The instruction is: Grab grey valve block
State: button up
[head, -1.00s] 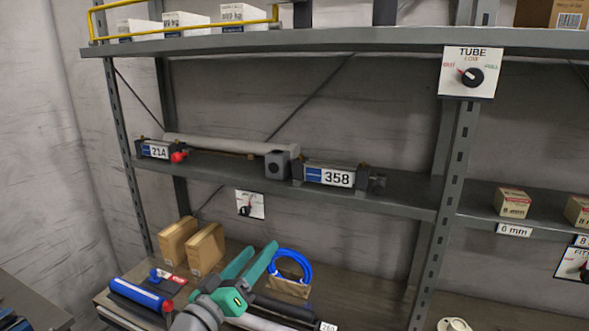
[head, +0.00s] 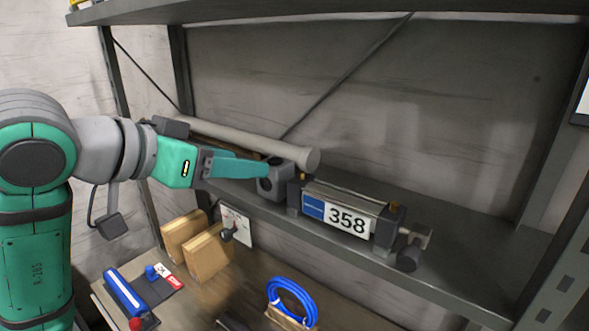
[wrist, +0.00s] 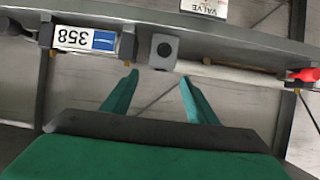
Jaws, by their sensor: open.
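The grey valve block (head: 276,181) is a small cube with a round dark hole in its face, on the middle shelf near its front edge. It also shows in the wrist view (wrist: 164,52), where the picture is upside down. My gripper (head: 267,168) is open, its teal fingers reaching in from the left at the block. In the wrist view my gripper's tips (wrist: 159,75) lie on either side of the block's line, with the block at or just past them. I cannot tell whether a finger touches it. A finger hides part of the block's top in the head view.
A long grey tube (head: 250,140) lies behind the block. The unit labelled 358 (head: 345,213) stands close to its right. A red knob (wrist: 305,75) is at the far side in the wrist view. Cardboard boxes (head: 207,253) and a blue coil (head: 291,297) sit on the surface below.

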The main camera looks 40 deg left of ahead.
aim_at(273, 163)
jog(key=x, duration=0.5)
jog(key=shift+w, duration=0.15)
jog(key=shift+x, duration=2.8)
jog(key=shift+a+r, duration=0.15)
jog(key=shift+a, duration=0.05)
jog(key=c, duration=1)
